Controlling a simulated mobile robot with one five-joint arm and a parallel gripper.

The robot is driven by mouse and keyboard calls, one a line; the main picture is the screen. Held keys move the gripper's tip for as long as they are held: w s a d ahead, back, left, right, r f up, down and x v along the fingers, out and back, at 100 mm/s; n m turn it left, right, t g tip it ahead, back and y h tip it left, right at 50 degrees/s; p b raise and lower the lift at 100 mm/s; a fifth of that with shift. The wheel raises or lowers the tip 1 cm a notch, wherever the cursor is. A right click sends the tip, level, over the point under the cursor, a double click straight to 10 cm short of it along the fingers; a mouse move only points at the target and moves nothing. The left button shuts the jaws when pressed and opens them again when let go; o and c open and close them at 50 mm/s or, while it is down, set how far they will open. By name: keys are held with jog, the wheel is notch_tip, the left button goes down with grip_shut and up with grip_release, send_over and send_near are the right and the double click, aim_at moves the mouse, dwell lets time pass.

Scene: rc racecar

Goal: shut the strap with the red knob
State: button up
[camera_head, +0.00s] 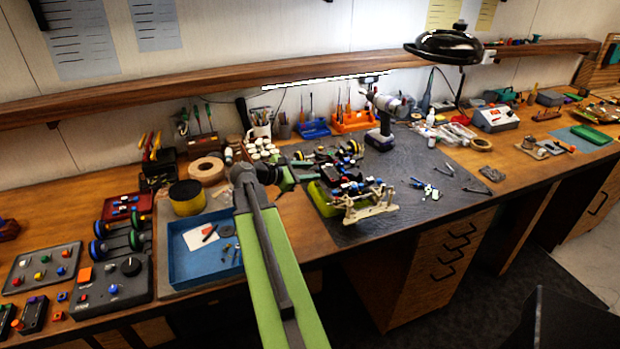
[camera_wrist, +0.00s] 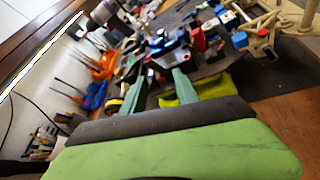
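The RC car (camera_head: 352,188) stands on the dark mat, with blue and red parts on its top. A red knob (camera_wrist: 198,38) shows on the car in the wrist view, just beyond my fingertips. The strap under it is too small and crowded to tell its position. My gripper (camera_head: 287,178) is left of the car in the head view, apart from the red knob. In the wrist view my gripper (camera_wrist: 159,78) has its two green fingers spread, with nothing seen between them.
A yellow-green tray (camera_head: 322,203) and a beige stand (camera_head: 366,212) are at the car. A blue tray (camera_head: 190,267) lies left of my arm. A drill (camera_head: 382,120) stands behind the car. The mat's right part is mostly clear, with small tools.

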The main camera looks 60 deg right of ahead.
jog(key=shift+s+d+f, duration=0.1)
jog(key=shift+s+d, duration=0.05)
jog(key=shift+d, duration=0.2)
grip_shut()
